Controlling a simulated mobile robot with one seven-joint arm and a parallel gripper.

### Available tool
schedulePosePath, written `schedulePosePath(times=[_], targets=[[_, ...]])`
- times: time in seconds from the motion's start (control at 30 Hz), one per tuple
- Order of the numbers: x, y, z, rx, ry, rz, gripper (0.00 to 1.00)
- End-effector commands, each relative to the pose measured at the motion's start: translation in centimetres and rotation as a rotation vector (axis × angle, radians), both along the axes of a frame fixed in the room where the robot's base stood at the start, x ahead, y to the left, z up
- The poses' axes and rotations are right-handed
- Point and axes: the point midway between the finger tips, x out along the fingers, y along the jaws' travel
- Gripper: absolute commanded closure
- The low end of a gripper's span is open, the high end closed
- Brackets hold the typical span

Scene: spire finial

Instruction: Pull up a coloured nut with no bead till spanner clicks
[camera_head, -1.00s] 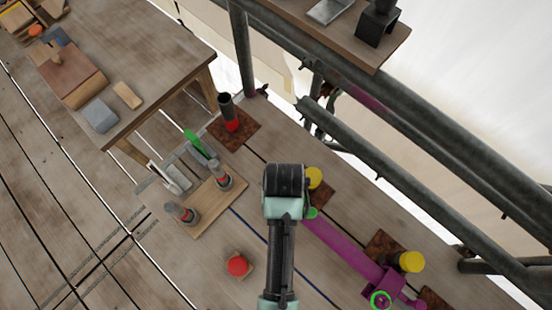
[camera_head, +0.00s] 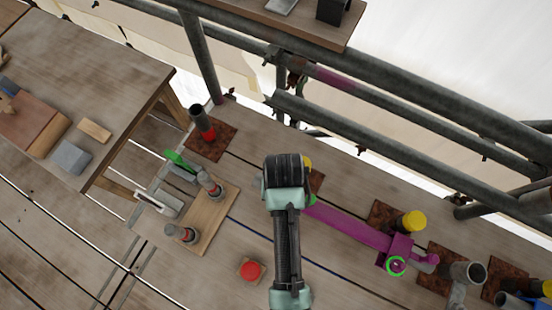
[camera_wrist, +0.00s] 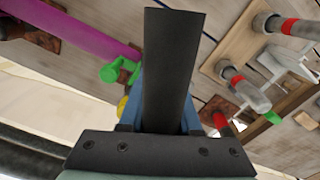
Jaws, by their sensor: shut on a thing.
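My gripper (camera_wrist: 168,75) is shut on a blue thing (camera_wrist: 190,121), mostly hidden behind a dark finger in the wrist view; I cannot tell its full shape. In the head view the wrist covers the fingertips. Yellow caps (camera_head: 413,221) sit on posts by rusty plates. A red band (camera_head: 208,133) circles a dark post; a red round piece (camera_head: 250,271) sits on a small block. Grey posts with red bands (camera_head: 210,186) stand on a board. A magenta bar (camera_head: 350,228) has a green ring (camera_head: 396,266) and a green piece (camera_wrist: 119,70) at its other end. No bead is clear.
A wooden table (camera_head: 120,60) with blocks stands at the left. Grey scaffold tubes (camera_head: 400,145) cross the right side. A green-tipped tool (camera_head: 178,160) and a pale clamp (camera_head: 158,203) lie by the board. Bare planks lie around the red piece.

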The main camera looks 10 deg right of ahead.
Motion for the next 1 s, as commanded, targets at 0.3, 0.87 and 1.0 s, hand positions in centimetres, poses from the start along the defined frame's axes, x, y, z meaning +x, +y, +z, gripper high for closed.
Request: schedulePosePath(times=[0.3, 0.87, 1.0], targets=[[0.3, -1.0, 0.1, 0.0, -0.002, -0.06, 1.0], [0.4, -1.0, 4.2, 0.0, -0.005, -0.058, 1.0], [0.3, -1.0, 5.3, 0.0, -0.004, -0.059, 1.0]])
